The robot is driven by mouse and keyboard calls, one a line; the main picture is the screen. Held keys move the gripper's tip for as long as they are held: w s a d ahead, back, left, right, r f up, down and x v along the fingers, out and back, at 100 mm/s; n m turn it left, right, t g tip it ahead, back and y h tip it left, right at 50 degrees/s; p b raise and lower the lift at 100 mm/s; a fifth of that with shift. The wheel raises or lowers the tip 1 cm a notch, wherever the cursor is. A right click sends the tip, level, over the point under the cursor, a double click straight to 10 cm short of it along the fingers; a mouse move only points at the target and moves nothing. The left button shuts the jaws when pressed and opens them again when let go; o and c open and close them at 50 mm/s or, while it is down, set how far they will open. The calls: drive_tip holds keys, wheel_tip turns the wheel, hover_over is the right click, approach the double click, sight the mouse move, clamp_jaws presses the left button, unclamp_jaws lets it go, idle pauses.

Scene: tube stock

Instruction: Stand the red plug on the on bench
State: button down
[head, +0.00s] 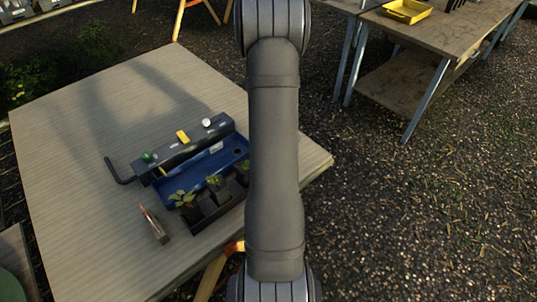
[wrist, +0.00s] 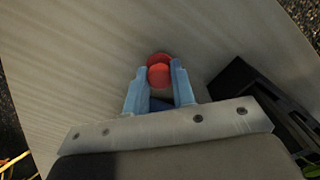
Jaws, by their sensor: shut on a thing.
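The red plug (wrist: 160,66) shows in the wrist view, round-topped, between the tips of the two pale blue fingers. My gripper (wrist: 159,76) is shut on it. Bare bench top (wrist: 70,70) fills the view behind the plug; whether the plug touches the bench or hangs above it I cannot tell. In the head view the wooden bench (head: 75,130) takes up the left half. My arm crosses that view, and neither the plug nor my gripper can be seen there.
A small block (head: 156,228) holds thin sticks. The bench's left side is clear. A dark box edge (wrist: 235,80) lies right of my gripper.

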drive_tip(key=shift+f, duration=0.25)
idle(0.3)
drive_tip(key=c, duration=1.1)
unclamp_jaws()
wheel_tip(320, 180, up, 17)
drive_tip(key=shift+r, duration=0.15)
wheel_tip(320, 180, down, 17)
drive_tip(key=shift+f, duration=0.2)
drive_tip(key=shift+r, duration=0.1)
idle(0.4)
